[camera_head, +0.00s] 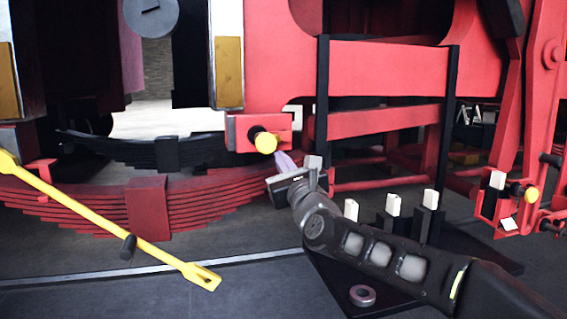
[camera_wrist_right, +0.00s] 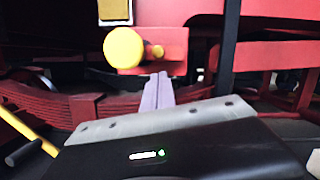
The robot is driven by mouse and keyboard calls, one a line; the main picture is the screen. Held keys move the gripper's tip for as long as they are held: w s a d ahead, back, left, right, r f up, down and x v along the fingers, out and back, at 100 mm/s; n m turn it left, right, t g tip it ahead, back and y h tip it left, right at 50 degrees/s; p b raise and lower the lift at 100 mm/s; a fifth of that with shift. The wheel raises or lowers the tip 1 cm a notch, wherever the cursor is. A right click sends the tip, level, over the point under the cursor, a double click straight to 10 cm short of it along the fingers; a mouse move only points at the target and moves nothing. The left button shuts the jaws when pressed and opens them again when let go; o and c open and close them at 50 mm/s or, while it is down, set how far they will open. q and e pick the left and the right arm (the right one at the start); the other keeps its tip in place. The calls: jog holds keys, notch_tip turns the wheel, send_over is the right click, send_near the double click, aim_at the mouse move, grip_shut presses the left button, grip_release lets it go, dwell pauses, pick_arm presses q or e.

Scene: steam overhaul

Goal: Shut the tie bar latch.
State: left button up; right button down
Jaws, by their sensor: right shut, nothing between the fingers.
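A long yellow bar (camera_head: 90,215), which looks like the tie bar, slopes from upper left down to a slotted end (camera_head: 202,277). A black handle (camera_head: 128,248) sticks out of it. The bar and handle (camera_wrist_right: 24,153) also show at the left of the wrist view. A yellow knob (camera_head: 265,143) sits on a red block (camera_head: 240,128); the knob (camera_wrist_right: 124,48) is near the top of the wrist view. The slotted end is well apart from the knob. My right gripper (camera_head: 284,160) is shut and empty, just below and right of the knob; its lilac fingers (camera_wrist_right: 158,92) point towards the block. My left gripper is not in view.
A red leaf spring (camera_head: 100,205) lies behind the bar. A dark plate (camera_head: 340,285) with several black posts with white tops and a grey ring (camera_head: 362,296) is beneath my right arm. A red and black frame (camera_head: 385,70) stands behind it. Floor at the lower left is clear.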

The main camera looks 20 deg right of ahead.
pick_arm(q)
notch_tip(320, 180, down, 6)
jog(key=b, duration=0.5)
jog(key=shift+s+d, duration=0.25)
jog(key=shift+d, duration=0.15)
pick_arm(e)
jog(key=f+v, duration=0.2)
jog(key=v, duration=0.8)
jog(key=shift+d, duration=0.2)
jog(key=shift+f, duration=0.15)
